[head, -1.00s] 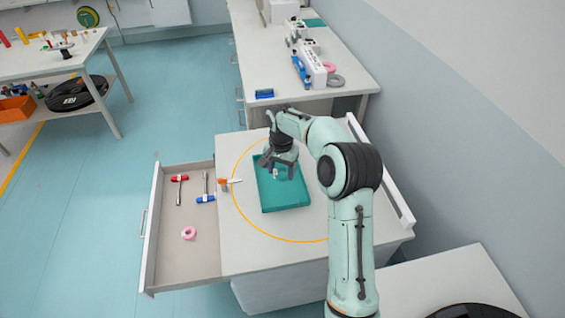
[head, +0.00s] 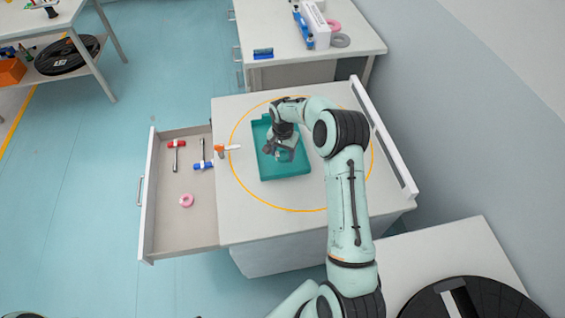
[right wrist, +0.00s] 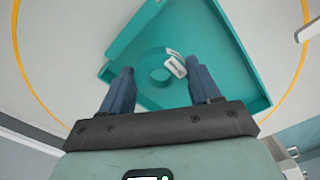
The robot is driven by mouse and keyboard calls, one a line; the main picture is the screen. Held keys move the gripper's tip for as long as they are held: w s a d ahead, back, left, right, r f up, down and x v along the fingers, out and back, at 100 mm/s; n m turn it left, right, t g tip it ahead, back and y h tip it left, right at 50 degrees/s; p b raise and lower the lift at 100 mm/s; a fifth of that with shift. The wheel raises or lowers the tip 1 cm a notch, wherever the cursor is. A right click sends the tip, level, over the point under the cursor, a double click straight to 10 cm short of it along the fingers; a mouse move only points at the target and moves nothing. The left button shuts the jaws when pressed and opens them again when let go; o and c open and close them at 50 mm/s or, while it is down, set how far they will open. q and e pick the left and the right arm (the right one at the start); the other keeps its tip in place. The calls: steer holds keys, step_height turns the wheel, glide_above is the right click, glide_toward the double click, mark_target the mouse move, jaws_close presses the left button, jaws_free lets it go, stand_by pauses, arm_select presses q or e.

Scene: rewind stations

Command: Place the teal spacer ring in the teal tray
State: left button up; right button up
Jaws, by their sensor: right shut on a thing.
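The teal tray (head: 292,171) lies on the grey worktop inside an orange circle outline. My right gripper (head: 283,157) is over the tray, pointing down. In the right wrist view my right gripper (right wrist: 162,88) has its two fingers on either side of the teal spacer ring (right wrist: 146,68) and is shut on it. The ring has a round centre and a white label, and appears against the tray floor (right wrist: 215,50). Teal on teal makes it hard to tell whether the ring touches the floor. My left gripper is not in view.
An open drawer (head: 180,235) at the left holds a pink ring (head: 186,200) and red- and blue-handled tools. An orange-handled tool (head: 226,148) lies left of the tray. A white rail (head: 385,140) edges the worktop's right side. Worktop in front of the tray is clear.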

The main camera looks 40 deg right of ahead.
mark_target(283, 167)
steer(key=shift+s+f, duration=0.2)
steer(key=shift+f, duration=0.5)
steer(key=shift+w+f, duration=0.15)
steer(key=shift+f, duration=0.3)
step_height(283, 167, down, 4)
steer(key=shift+r+b, duration=0.15)
steer(key=shift+b, duration=0.45)
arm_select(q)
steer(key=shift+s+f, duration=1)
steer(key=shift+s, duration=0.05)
arm_select(e)
steer(key=shift+w+f, duration=0.15)
steer(key=shift+f, duration=0.05)
steer(key=o, duration=0.8)
steer(key=shift+c, duration=0.2)
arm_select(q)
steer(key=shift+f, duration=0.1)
arm_select(e)
steer(key=shift+r, duration=0.1)
